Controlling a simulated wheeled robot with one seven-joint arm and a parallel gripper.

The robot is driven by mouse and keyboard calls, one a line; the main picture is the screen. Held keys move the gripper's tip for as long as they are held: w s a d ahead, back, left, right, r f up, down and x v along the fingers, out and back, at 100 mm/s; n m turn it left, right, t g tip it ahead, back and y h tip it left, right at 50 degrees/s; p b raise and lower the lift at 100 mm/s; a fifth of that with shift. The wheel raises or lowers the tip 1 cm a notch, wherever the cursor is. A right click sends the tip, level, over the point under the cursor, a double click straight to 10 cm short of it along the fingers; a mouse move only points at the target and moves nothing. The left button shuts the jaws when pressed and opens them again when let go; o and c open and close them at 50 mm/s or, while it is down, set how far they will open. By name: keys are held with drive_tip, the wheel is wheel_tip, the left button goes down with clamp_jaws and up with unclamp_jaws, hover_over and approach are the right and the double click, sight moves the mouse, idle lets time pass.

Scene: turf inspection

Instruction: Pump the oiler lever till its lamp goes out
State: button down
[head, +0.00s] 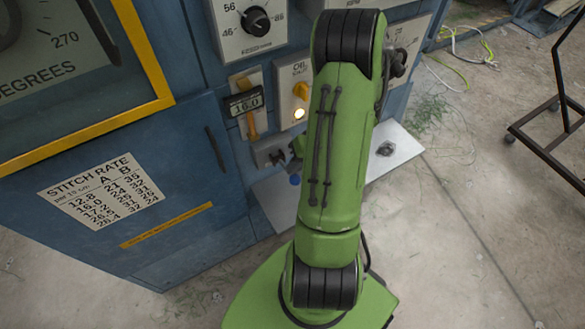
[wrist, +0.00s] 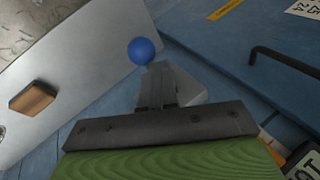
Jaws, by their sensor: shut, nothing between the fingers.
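The panel labelled OIL (head: 300,72) is on the blue machine, with a yellow part on its front. Its round lamp (head: 299,114) glows warm white. A blue ball (head: 295,180) shows below it, beside my arm; it looks like a lever's knob, but its shaft is hidden. In the wrist view the blue ball (wrist: 141,51) is just beyond and left of the fingertips. My gripper (wrist: 160,72) is shut and empty; I cannot tell whether it touches the ball.
A pale shelf (head: 405,146) juts out low, with a dark knob (head: 386,149) on it. A dark handle (wrist: 285,62) is on the blue door. A black frame stands at right; the floor between is mostly open.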

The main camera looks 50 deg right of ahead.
sight(299, 178)
drive_tip(key=shift+s+a+f+b, duration=0.1)
drive_tip(key=shift+s+f+b, duration=0.2)
drive_tip(key=shift+f+b, duration=0.35)
drive_tip(key=shift+s+a+f+b, duration=0.1)
drive_tip(key=shift+s+f+b, duration=0.15)
drive_tip(key=shift+f+b, duration=0.35)
drive_tip(key=shift+s+a+f+b, duration=0.1)
drive_tip(key=shift+s+f+b, duration=0.2)
drive_tip(key=shift+f+b, duration=0.35)
idle(1.5)
idle(0.5)
drive_tip(key=w+d+r+p, duration=0.1)
drive_tip(key=w+r+p, duration=0.2)
drive_tip(key=r+p, duration=0.2)
drive_tip(key=shift+r+p, duration=0.4)
drive_tip(key=shift+r, duration=0.55)
drive_tip(key=shift+w, duration=0.1)
drive_tip(key=r+p, duration=0.1)
drive_tip(key=w+r+p, duration=0.1)
drive_tip(key=r, duration=0.1)
drive_tip(key=w+r+p, duration=0.1)
drive_tip(key=p, duration=0.1)
drive_tip(key=shift+d+r, duration=0.25)
drive_tip(key=shift+d, duration=0.05)
idle(0.7)
